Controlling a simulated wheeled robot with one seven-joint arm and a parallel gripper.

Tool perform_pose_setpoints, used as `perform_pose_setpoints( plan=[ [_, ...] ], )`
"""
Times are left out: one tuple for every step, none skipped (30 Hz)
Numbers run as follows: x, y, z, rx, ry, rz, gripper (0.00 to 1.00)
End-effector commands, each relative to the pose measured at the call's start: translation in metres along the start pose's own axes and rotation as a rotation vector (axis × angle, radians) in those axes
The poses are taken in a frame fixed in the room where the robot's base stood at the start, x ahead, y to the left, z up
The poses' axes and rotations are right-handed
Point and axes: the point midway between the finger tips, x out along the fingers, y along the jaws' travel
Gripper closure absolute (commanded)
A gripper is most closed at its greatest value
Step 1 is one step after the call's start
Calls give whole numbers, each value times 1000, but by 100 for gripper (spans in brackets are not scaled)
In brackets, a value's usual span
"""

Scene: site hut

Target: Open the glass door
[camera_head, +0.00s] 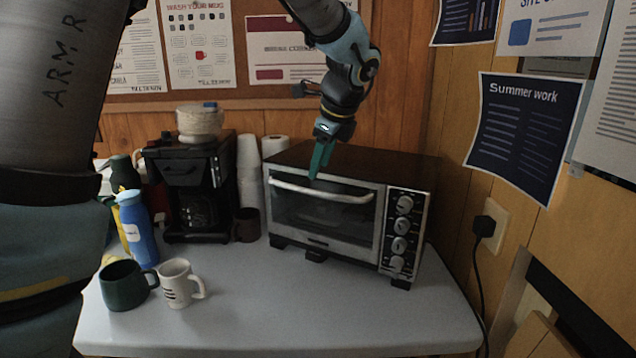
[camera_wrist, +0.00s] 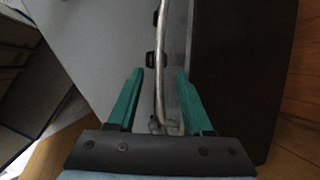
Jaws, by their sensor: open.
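The glass door (camera_head: 322,214) is the front of a toaster oven (camera_head: 390,165) on the table, and it is shut. A pale metal bar handle (camera_head: 345,196) runs along its top edge. My gripper (camera_head: 320,165) is at the handle's left half, pointing down from above. In the wrist view my gripper (camera_wrist: 160,75) is open, with its two green fingers on either side of the handle (camera_wrist: 163,60). The handle lies between the fingers, with a gap to each; I cannot tell how deep it sits.
A column of knobs (camera_head: 401,230) is right of the door. A green mug (camera_head: 125,286), white mug (camera_head: 180,284) and blue bottle (camera_head: 138,228) are front left. The table (camera_head: 300,310) before the oven is clear.

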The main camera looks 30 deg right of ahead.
Motion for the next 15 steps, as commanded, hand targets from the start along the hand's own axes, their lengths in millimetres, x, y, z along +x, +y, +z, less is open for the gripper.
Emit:
perform_pose_setpoints(
  plan=[
    [10, 1, 0, 1, 0, 5, 49],
    [16, 1, 0, 1, 0, 5, 49],
    [24, 1, 0, 0, 0, 5, 49],
    [29, 1, 0, 0, 0, 5, 49],
    [34, 1, 0, 0, 0, 5, 49],
    [41, 1, 0, 0, 0, 5, 49],
    [45, 1, 0, 0, 0, 5, 49],
    [49, 1, 0, -1, 0, 3, 49],
    [54, 1, 0, -1, 1, 4, 49],
    [58, 1, 0, -1, 1, 4, 49],
    [60, 1, 0, -2, 1, 3, 49],
    [64, 1, 0, -2, 1, 2, 49],
    [65, 1, 0, -2, 1, 2, 49],
    [67, 1, 0, -2, 1, 2, 49],
    [68, 1, 0, -2, 1, 2, 49]
  ],
)
